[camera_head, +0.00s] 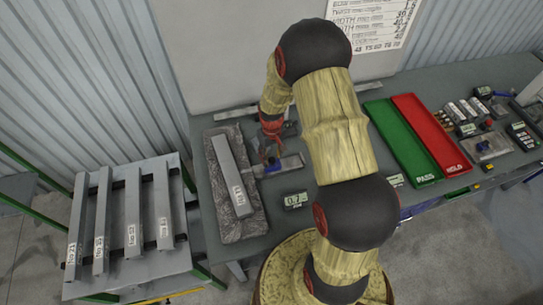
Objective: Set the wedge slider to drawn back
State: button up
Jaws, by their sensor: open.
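My gripper (271,155), with reddish fingers, is open and points down over the left part of the workbench. Just below it is a flat metal fixture (292,161) with a small blue part (272,169), which may be the wedge slider. The fingers overlap the fixture's left end in this view. I cannot tell whether they touch it, nor how far along the slider stands. A small display (295,200) in front of the fixture reads about 0.7.
A grey bar (228,170) lies on a dark slab (244,226) left of the fixture. A green tray (401,140) and a red tray (432,137) lie to the right, with several small devices beyond. A rack (182,262) with several labelled bars stands at left.

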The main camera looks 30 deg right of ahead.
jog(key=c, duration=0.3)
jog(key=shift+s, duration=0.1)
jog(key=c, duration=0.7)
grip_shut()
